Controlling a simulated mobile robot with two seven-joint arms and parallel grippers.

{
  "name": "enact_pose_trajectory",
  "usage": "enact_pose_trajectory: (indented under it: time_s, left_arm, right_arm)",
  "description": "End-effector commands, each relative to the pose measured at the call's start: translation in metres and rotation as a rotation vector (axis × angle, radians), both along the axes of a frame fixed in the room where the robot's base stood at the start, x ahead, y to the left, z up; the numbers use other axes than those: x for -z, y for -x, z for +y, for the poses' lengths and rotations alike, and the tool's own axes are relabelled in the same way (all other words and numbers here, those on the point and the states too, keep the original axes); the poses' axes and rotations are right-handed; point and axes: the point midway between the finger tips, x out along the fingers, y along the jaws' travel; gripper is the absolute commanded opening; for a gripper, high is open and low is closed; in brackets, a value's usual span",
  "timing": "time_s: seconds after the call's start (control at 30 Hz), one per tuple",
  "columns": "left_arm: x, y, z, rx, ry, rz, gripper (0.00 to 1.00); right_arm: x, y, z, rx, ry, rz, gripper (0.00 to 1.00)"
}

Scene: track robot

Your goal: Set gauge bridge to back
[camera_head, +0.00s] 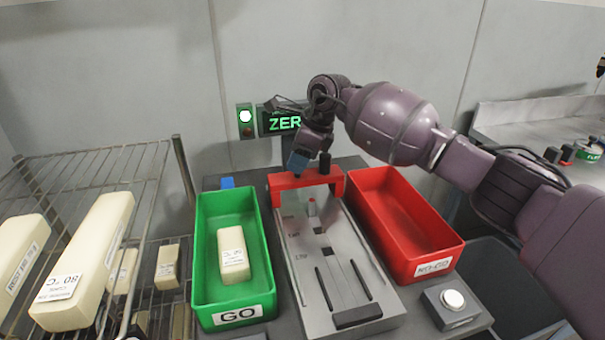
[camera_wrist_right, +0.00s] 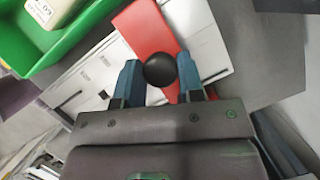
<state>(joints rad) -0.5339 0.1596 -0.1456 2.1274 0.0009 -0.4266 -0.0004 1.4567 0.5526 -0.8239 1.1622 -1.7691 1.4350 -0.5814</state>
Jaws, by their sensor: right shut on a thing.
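The red gauge bridge (camera_head: 336,182) spans the far end of the grey gauge plate (camera_head: 337,262), below the ZERO display. My right gripper (camera_head: 309,160) is over the bridge, pointing down. In the right wrist view, its blue fingers (camera_wrist_right: 160,78) are closed on the round black knob (camera_wrist_right: 160,69) of the bridge. The red bar of the bridge (camera_wrist_right: 143,27) shows behind the knob. The fingers partly hide the bridge top in the head view. My left gripper is not in view.
A green GO bin (camera_head: 205,287) holding a cream block (camera_head: 233,253) stands left of the plate. A red bin (camera_head: 395,215) stands right. A button box (camera_head: 452,303) sits at the front right. A wire rack (camera_head: 80,165) with several blocks is at left.

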Motion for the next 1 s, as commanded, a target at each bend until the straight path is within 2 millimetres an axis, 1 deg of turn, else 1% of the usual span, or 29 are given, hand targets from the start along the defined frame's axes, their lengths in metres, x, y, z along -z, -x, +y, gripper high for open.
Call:
enact_pose_trajectory:
  time_s: [0.03, 0.2, 0.3, 0.8, 0.83, 0.97, 1.0]
  left_arm:
    - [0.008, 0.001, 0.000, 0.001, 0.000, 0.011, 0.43]
    - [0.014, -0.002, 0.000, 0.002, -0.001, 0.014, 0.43]
    - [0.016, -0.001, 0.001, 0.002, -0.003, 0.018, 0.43]
    - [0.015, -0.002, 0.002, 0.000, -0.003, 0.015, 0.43]
    - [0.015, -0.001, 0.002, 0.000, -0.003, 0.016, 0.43]
    - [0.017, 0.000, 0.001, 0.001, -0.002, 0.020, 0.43]
    - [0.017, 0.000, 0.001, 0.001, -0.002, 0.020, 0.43]
  right_arm:
    - [0.007, -0.008, 0.001, 0.001, -0.002, 0.005, 0.00]
    - [0.004, -0.023, 0.004, 0.001, -0.002, 0.002, 0.00]
    - [0.003, -0.028, 0.005, 0.000, -0.003, 0.002, 0.00]
    - [-0.004, -0.033, 0.006, 0.003, -0.004, -0.009, 0.00]
    - [-0.004, -0.033, 0.005, 0.005, -0.005, -0.010, 0.40]
    - [-0.003, -0.032, 0.006, 0.004, -0.005, -0.007, 0.59]
    - [-0.002, -0.032, 0.006, 0.003, -0.004, -0.006, 0.59]
